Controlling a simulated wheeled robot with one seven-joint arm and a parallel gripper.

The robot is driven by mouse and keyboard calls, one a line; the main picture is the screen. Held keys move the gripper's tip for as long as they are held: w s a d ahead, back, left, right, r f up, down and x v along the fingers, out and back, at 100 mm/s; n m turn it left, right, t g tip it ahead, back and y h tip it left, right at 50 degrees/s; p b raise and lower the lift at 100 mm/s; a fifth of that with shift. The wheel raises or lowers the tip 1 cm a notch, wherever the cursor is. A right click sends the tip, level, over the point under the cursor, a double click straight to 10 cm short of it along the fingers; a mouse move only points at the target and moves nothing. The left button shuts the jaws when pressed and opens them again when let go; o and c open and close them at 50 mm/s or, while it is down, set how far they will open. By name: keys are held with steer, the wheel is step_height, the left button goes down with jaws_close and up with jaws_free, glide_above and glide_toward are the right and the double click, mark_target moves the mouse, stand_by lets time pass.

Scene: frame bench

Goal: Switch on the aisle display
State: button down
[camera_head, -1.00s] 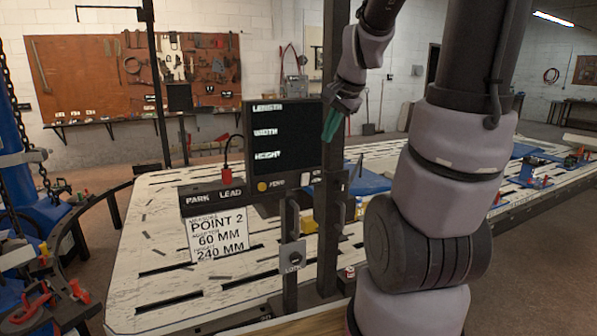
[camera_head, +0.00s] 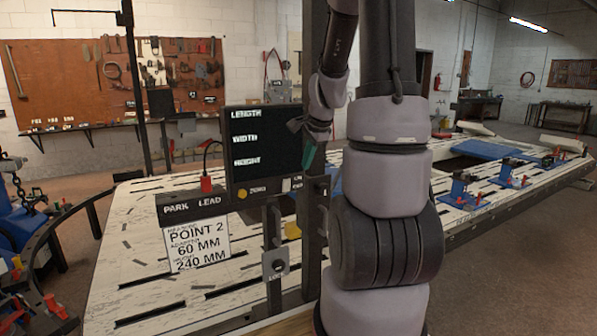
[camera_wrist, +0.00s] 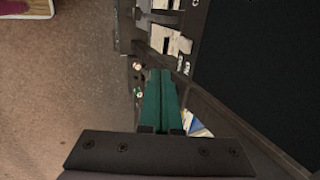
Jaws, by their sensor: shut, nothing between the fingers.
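The display (camera_head: 264,150) is a black panel on a dark post, lettered LENGTH, WIDTH and HEIGHT, with no number readings visible. Along its lower edge are a yellow button (camera_head: 241,193) marked ZERO and small pale buttons (camera_head: 291,184) whose labels I cannot read. My gripper (camera_head: 308,158) has green fingers, shut and empty, by the display's right edge. Its fingers (camera_wrist: 161,98) show closed together in the wrist view, beside a large dark surface (camera_wrist: 262,60). I cannot tell whether they touch anything.
A pale slotted bench (camera_head: 130,250) spreads behind, with blue fixtures (camera_head: 462,188) at right. The dark post stands close to my arm.

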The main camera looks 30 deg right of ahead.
glide_toward(290, 187)
steer(key=s+f, duration=0.3)
steer(key=f, duration=0.1)
steer(key=shift+w, duration=2.15)
steer(key=shift+w, duration=0.1)
steer(key=shift+w+a+r+g, duration=0.1)
steer(key=shift+w+a+g, duration=0.05)
steer(key=shift+w+g, duration=0.3)
